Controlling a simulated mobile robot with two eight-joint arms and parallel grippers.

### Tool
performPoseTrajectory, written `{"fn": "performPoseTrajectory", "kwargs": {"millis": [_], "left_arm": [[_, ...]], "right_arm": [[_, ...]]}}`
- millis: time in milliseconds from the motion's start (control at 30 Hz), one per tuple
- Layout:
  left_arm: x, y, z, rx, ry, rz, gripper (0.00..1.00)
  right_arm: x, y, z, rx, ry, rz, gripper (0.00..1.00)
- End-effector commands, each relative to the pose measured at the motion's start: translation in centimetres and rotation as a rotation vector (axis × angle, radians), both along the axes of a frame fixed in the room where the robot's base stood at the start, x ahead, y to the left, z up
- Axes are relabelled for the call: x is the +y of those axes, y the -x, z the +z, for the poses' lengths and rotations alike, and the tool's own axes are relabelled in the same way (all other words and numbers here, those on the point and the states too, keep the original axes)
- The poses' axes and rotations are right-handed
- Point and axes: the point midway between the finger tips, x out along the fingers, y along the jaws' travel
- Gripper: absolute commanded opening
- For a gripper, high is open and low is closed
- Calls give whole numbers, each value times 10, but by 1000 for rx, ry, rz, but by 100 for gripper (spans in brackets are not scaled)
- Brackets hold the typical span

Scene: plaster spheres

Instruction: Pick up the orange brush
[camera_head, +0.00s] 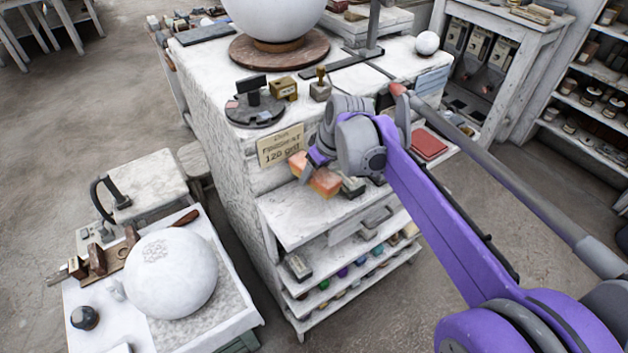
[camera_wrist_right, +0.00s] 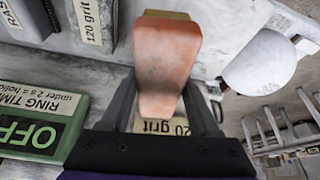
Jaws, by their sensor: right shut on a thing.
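The orange brush (camera_head: 323,182) is a blocky orange piece at the front of the white cabinet, over its upper ledge. My right gripper (camera_head: 316,160) comes in from the right on a purple arm and is shut on the brush. In the right wrist view, the brush (camera_wrist_right: 167,55) sits between the two dark fingers of the right gripper (camera_wrist_right: 172,105). I cannot tell whether the brush touches the ledge. My left gripper is not in view.
A side table at lower left holds another sphere (camera_head: 171,273).

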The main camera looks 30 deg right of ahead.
Motion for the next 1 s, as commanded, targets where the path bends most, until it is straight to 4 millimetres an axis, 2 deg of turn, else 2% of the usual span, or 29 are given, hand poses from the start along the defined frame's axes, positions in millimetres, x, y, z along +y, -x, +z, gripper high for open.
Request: {"fn": "performPoseTrajectory", "kwargs": {"millis": [67, 167, 267, 500, 700, 833, 1000], "left_arm": [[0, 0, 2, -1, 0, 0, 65], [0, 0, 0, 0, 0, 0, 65], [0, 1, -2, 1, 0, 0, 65], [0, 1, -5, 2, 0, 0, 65], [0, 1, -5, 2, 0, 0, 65], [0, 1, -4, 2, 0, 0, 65], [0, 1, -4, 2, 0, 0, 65]], "right_arm": [[0, 0, 16, 0, 0, 0, 0], [-2, 18, 16, 0, 0, -3, 0], [-4, 42, 16, 0, -1, -4, 0], [-10, 113, 15, 0, 1, -6, 0], [-13, 159, 15, 0, 1, -6, 0], [-15, 178, 16, 0, -1, -5, 0], [-15, 190, 16, 0, 0, -2, 0]]}}
